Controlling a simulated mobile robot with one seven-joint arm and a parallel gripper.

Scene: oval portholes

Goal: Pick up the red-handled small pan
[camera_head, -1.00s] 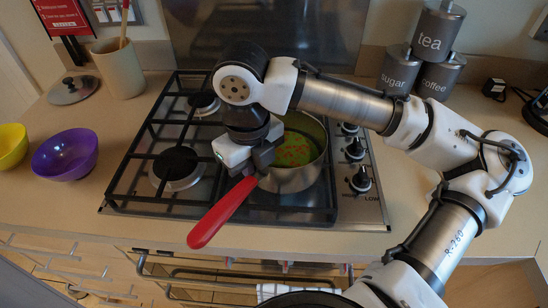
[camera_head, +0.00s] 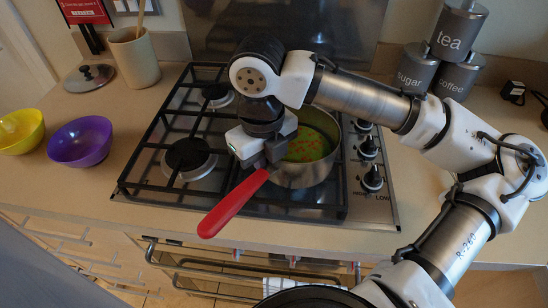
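The small pan (camera_head: 300,174) is a metal pot with a long red handle (camera_head: 232,204). It sits on the right front of the gas hob, with green liquid and orange-red bits (camera_head: 308,147) inside. The handle points to the front left, past the hob's edge over the counter. My gripper (camera_head: 264,162) points down at the root of the handle, beside the pan's wall. The dark fingers are at the handle, but whether they are closed on it is hidden.
The hob (camera_head: 190,195) has black grates and knobs (camera_head: 370,178) on its right. A purple bowl (camera_head: 80,142), a yellow bowl (camera_head: 20,132), a lid (camera_head: 88,77) and a utensil crock (camera_head: 135,58) stand left. Canisters (camera_head: 455,75) stand back right. The front-left counter is clear.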

